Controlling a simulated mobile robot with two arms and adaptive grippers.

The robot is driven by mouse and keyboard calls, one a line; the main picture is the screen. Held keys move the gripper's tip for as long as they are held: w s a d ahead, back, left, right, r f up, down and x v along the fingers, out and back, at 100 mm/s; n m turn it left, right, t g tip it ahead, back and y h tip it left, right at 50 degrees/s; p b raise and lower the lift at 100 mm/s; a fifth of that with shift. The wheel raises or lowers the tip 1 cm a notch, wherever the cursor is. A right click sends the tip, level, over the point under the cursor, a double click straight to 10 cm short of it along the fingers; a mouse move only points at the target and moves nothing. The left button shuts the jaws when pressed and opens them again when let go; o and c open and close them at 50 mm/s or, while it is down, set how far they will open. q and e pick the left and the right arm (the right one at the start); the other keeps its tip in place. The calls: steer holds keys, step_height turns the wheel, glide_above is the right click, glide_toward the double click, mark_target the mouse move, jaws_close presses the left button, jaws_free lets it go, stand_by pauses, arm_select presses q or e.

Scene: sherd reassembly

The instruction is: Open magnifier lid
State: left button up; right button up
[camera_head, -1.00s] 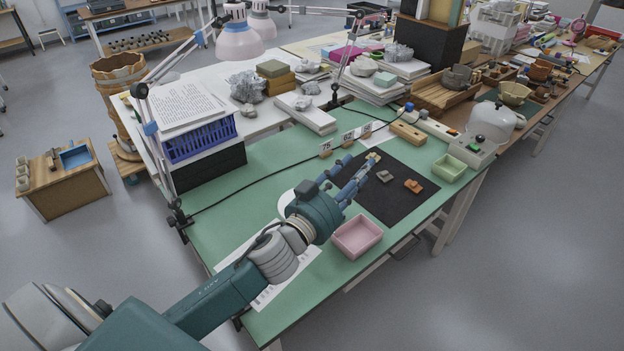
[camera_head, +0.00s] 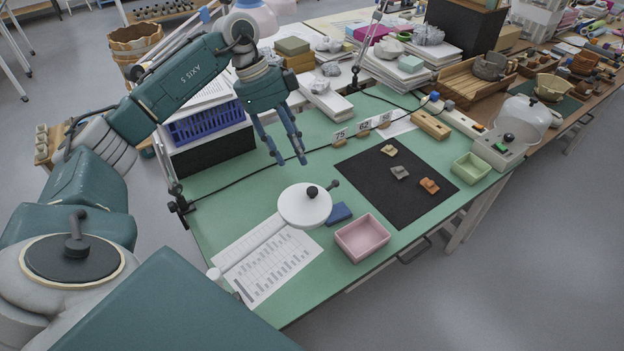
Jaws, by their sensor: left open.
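A round white lid (camera_head: 292,211) with a black knob lies flat over the green table, left of the pink tray. It looks shut; any magnifier lens under it is hidden. A short dark knob (camera_head: 333,185) stands at its far right edge. My left gripper (camera_head: 291,161) is open and empty, pointing down above the table behind the lid, apart from it. My right gripper does not show.
A blue block (camera_head: 339,213) and a pink tray (camera_head: 362,238) are right of the lid. Printed sheets (camera_head: 268,262) lie in front. A black mat (camera_head: 408,208) holds three sherds. A cable (camera_head: 235,183) crosses behind.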

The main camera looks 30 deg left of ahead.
mark_target(312, 189)
arm_select(q)
steer(key=p+x, duration=0.2)
steer(key=x, duration=0.7)
steer(key=shift+s+d+f, duration=0.1)
steer(key=shift+d+f, duration=0.1)
steer(key=shift+d+f+p, duration=0.15)
steer(key=shift+f+p, duration=0.2)
steer(key=shift+f, duration=0.15)
jaws_close()
